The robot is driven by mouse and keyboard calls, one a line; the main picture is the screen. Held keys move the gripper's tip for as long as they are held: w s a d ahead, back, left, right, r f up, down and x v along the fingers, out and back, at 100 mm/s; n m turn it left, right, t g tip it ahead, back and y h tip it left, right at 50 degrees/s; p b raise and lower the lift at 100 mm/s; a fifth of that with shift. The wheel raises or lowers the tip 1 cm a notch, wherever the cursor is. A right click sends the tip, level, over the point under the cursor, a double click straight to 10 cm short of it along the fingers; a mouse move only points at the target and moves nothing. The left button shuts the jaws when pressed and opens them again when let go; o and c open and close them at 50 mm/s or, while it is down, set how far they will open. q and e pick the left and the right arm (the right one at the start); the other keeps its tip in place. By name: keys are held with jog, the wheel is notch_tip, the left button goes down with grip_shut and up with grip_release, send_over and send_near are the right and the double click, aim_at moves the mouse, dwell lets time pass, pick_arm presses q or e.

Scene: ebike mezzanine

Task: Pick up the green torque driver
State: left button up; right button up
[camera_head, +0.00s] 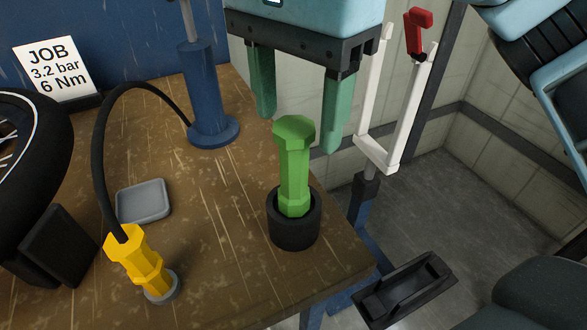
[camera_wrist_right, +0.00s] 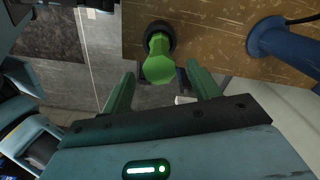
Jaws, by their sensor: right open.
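The green torque driver (camera_head: 294,165) stands upright in a round black holder (camera_head: 294,232) near the right edge of the wooden workbench. My right gripper (camera_head: 298,130) is open and empty, with two green fingers pointing down. In the right wrist view the green driver (camera_wrist_right: 159,62) shows beyond and between the two spread fingers (camera_wrist_right: 160,90), apart from both. The black holder (camera_wrist_right: 160,32) sits at the bench edge there. My left gripper is not seen.
A yellow tool (camera_head: 139,264) with a black hose stands on the workbench (camera_head: 215,270) at the front left. A white frame (camera_head: 385,120) stands right of the gripper.

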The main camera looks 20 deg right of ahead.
aim_at(294, 186)
notch_tip(294, 186, down, 5)
jog(key=shift+a+r+b, duration=0.1)
jog(key=shift+b, duration=0.2)
jog(key=shift+c, duration=0.3)
